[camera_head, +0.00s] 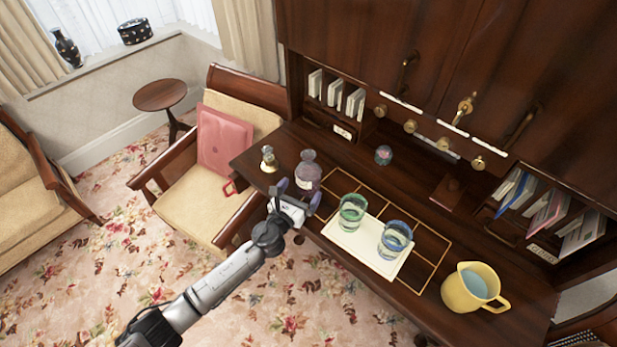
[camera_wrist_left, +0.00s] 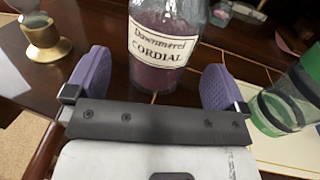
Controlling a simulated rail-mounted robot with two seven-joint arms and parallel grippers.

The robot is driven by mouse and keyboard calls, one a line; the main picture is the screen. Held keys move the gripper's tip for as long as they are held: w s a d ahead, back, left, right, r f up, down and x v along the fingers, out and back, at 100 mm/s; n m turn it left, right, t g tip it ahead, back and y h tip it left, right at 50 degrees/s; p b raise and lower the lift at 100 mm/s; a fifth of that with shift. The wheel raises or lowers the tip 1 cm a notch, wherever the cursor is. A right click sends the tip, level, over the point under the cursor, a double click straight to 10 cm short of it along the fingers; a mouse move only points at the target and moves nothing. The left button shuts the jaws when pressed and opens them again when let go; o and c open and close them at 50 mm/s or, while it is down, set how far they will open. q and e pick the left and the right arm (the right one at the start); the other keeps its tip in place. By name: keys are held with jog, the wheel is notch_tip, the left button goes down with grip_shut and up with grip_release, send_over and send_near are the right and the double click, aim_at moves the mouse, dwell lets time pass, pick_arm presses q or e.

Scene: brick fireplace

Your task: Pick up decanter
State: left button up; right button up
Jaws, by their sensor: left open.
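The decanter looks to be the clear glass bottle of purple liquid (camera_head: 308,171) on the dark wooden desk. Its white label reads "CORDIAL" in the left wrist view (camera_wrist_left: 160,50), where its top is cut off. My left gripper (camera_head: 299,194) is open, just in front of the bottle. In the left wrist view the purple finger pads of my left gripper (camera_wrist_left: 155,85) stand apart, with the bottle beyond and between them. I cannot tell whether either pad touches it. My right gripper is not in view.
A small brass-based object (camera_head: 268,159) stands left of the bottle. A green glass (camera_head: 352,213) and a blue-rimmed glass (camera_head: 395,240) stand on a white mat (camera_head: 352,246) to the right. A yellow jug (camera_head: 461,292) stands farther right. A cushioned chair (camera_head: 185,200) is left of the desk.

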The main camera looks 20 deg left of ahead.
pick_arm(q)
jog(key=shift+w+d+b, duration=0.2)
jog(key=shift+w, duration=1)
jog(key=shift+w+d+b, duration=0.15)
jog(key=shift+w, duration=1.05)
jog(key=c, duration=1.3)
